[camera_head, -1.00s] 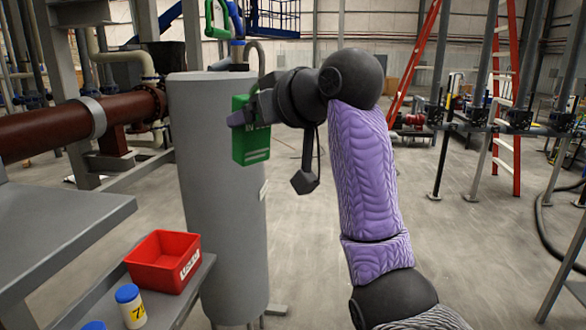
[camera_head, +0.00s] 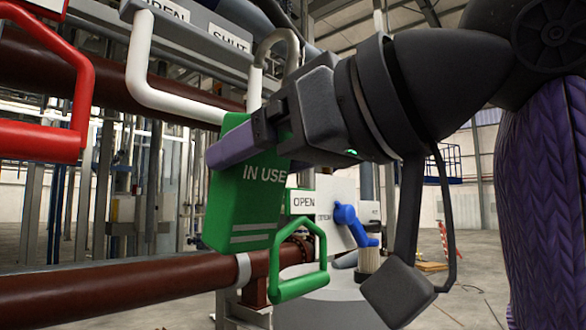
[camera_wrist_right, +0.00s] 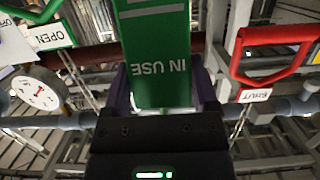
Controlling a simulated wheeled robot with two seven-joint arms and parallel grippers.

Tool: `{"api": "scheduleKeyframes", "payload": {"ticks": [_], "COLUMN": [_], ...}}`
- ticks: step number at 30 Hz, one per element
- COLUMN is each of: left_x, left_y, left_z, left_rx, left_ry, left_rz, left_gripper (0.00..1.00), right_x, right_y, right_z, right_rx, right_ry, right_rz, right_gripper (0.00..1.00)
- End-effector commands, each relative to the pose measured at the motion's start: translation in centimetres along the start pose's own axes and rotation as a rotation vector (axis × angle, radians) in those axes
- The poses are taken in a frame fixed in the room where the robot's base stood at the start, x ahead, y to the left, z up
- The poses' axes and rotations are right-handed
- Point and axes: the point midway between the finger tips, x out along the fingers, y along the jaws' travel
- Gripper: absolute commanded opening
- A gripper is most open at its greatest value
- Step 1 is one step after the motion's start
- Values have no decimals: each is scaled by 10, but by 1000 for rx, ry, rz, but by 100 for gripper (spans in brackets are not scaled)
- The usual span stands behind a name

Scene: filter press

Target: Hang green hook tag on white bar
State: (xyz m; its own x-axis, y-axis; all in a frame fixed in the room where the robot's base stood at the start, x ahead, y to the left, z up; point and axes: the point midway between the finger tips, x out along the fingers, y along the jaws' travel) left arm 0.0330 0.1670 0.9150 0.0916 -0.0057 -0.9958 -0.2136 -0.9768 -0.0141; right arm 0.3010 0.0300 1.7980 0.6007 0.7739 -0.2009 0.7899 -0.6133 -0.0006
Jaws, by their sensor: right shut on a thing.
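The green hook tag (camera_head: 232,205), lettered IN USE, hangs slightly tilted from my right gripper (camera_head: 243,142). The gripper is shut on its upper part. The tag also fills the upper middle of the wrist view (camera_wrist_right: 158,35), between the purple fingers (camera_wrist_right: 165,95). Its grey hook (camera_head: 280,38) arches above the gripper, open end toward the left. The white bar (camera_head: 178,104) is a U-shaped handle below a grey panel. Its right upright stands close to the hook's open end; I cannot tell whether the hook is over or beside it. My left gripper is not in view.
A grey panel (camera_head: 205,40) carries OPEN and SHUT labels. A red handle (camera_head: 40,140) is at the left, a green handle (camera_head: 300,287) below right of the tag. A blue valve lever (camera_head: 352,224) and brown pipe (camera_head: 150,298) lie behind. A gauge (camera_wrist_right: 40,90) shows in the wrist view.

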Motion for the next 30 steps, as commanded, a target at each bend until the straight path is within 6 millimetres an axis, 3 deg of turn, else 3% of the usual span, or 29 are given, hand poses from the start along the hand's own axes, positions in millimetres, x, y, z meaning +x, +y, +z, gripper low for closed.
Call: {"api": "scheduleKeyframes", "payload": {"ticks": [30], "left_x": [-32], "left_y": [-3], "left_z": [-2], "left_rx": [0], "left_ry": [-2], "left_rz": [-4], "left_gripper": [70], "right_x": [83], "right_y": [1], "right_z": [-13], "right_rx": [1], "right_ry": [0], "right_rz": [0], "right_gripper": [14]}}
